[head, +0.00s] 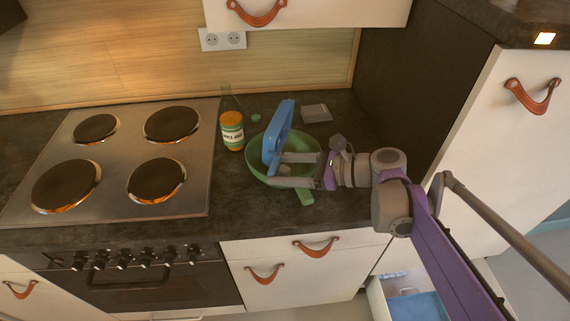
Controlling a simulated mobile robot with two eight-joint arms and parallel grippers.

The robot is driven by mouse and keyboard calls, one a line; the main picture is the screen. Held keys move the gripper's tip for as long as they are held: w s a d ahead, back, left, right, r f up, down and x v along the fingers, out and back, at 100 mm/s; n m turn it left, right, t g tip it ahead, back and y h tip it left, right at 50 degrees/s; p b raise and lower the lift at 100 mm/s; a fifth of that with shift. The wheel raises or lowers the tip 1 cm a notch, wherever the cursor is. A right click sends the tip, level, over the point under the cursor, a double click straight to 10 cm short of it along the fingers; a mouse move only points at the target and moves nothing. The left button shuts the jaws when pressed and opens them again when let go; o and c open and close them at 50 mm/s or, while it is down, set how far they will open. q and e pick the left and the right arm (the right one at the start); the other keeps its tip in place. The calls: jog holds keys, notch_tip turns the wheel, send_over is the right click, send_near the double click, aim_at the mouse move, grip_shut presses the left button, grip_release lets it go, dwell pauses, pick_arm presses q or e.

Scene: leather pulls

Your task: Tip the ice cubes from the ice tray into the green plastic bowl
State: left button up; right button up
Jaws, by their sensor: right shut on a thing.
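The blue ice tray (282,128) is tipped up steeply on its edge over the green plastic bowl (304,143), which stands on the dark counter. My right gripper (277,168) reaches in from the right over the bowl, shut on the ice tray near its lower end. The tray and the fingers hide part of the bowl's inside. A small pale patch shows in the bowl between the fingers; I cannot tell whether it is ice cubes. My left gripper is out of view.
A jar with a green and orange label (232,132) stands left of the bowl. A small green item (255,118) and a grey flat box (316,112) lie behind. A stove (113,187) is at left. A green piece (305,197) protrudes at the bowl's front. An open drawer (376,296) is below right.

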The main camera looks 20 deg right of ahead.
aim_at(272, 163)
jog(key=r+g+h+p, duration=0.1)
jog(key=p, duration=0.1)
jog(key=w+a+r+g+h+p, duration=0.1)
jog(key=p, duration=0.1)
jog(key=a+r+g+h+p, duration=0.1)
jog(key=p, duration=0.1)
jog(key=shift+w+a+r+h, duration=0.1)
jog(key=shift+w+r+h, duration=0.15)
jog(key=shift+r+h, duration=0.05)
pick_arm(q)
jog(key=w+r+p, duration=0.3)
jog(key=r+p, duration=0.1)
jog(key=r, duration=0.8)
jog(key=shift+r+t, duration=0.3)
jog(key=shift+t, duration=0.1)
pick_arm(e)
jog(key=w+a+r+g+h, duration=0.1)
jog(key=w+a+g+h, duration=0.3)
jog(key=g+h, duration=0.5)
jog(key=a+h, duration=0.1)
jog(key=h, duration=0.1)
jog(key=shift+w+a+r+h, duration=0.25)
jog(key=shift+a+h, duration=0.05)
jog(key=shift+a, duration=0.05)
